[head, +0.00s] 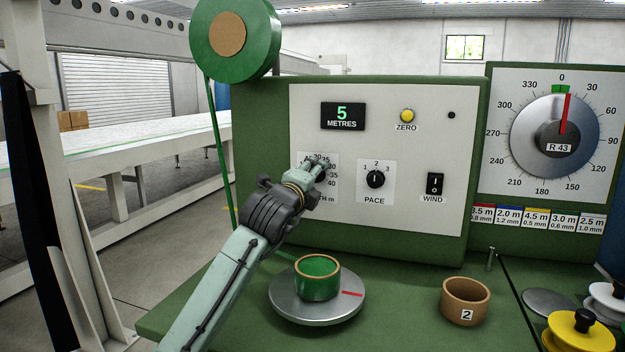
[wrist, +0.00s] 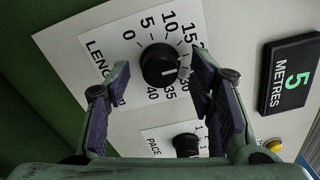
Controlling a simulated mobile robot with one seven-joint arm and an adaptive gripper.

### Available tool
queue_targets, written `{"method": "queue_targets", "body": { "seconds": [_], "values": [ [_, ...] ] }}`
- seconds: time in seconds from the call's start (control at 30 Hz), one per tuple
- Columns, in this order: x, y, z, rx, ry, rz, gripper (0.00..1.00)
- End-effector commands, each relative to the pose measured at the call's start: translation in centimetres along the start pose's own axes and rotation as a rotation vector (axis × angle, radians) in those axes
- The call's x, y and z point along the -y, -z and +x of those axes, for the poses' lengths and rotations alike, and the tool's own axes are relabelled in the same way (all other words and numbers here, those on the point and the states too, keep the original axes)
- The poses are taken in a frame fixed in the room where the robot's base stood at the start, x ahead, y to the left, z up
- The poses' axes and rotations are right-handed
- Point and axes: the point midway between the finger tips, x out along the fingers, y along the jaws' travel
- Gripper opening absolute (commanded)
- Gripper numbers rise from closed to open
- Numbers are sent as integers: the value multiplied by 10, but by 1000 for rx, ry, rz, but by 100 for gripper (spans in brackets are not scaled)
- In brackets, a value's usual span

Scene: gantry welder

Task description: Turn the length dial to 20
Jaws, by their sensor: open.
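The length dial (wrist: 160,65) is a round black knob with a short white mark on a white numbered plate (wrist: 105,42). In the wrist view it shows between the two fingers of my gripper (wrist: 158,70), which is open. Small gaps show on both sides of the knob; I cannot tell how deep the fingers reach. In the head view my gripper (head: 315,172) covers most of the dial and part of its plate (head: 331,197). The display (head: 343,116) reads 5 METRES. The exact number the dial mark points to is unclear.
Further right are the wind switch (head: 435,184) and the yellow zero button (head: 407,115). A green cup (head: 318,283) stands on a silver turntable (head: 345,305) below.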

Motion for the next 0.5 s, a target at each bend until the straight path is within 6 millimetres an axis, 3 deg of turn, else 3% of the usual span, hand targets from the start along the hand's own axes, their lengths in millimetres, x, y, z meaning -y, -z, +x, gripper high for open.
{"method": "queue_targets", "body": {
  "seconds": [0.27, 0.5],
  "values": [
    [0, -1, -13, 1, 0, -1, 49],
    [0, -1, -63, 3, 2, 0, 49]
  ]
}}
